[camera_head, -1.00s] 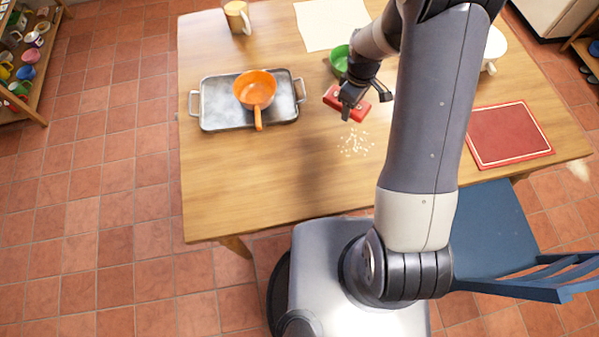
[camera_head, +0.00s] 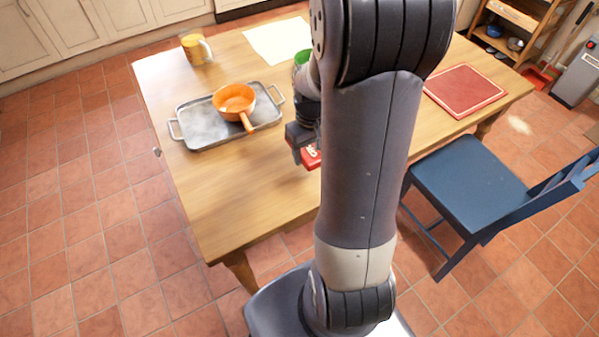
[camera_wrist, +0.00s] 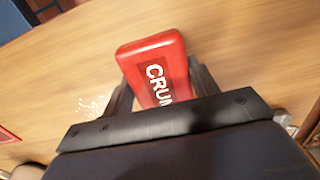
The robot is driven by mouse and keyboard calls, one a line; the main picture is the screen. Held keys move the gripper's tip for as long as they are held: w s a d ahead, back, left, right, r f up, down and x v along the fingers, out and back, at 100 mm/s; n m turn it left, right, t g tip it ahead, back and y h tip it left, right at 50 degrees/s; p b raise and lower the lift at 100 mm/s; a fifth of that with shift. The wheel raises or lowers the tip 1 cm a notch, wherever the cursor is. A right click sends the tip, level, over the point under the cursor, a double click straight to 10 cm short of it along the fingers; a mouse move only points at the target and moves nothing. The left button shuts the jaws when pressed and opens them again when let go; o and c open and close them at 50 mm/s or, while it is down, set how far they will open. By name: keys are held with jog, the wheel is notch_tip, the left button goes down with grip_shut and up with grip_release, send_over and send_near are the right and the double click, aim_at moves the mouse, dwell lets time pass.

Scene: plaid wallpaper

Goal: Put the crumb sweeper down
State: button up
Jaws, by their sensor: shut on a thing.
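The crumb sweeper (camera_wrist: 157,66) is a red block with white letters reading "CRUM". In the wrist view it sits between the two fingers of my gripper (camera_wrist: 160,85), which is shut on it. In the head view my gripper (camera_head: 303,152) is over the middle of the wooden table (camera_head: 225,185), and a red part of the sweeper (camera_head: 311,156) shows beside my arm. My arm hides the rest of it. I cannot tell whether the sweeper touches the table. Pale crumbs (camera_wrist: 92,104) lie on the table in the wrist view, left of the sweeper.
A metal tray (camera_head: 200,125) with an orange pan (camera_head: 235,99) stands left of my gripper. A yellow mug (camera_head: 193,48), a white sheet (camera_head: 277,40) and a partly hidden green bowl (camera_head: 302,57) are farther back. A red board (camera_head: 465,92) lies right. The table's front left is bare.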

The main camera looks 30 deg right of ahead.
jog(key=shift+f, duration=3.3)
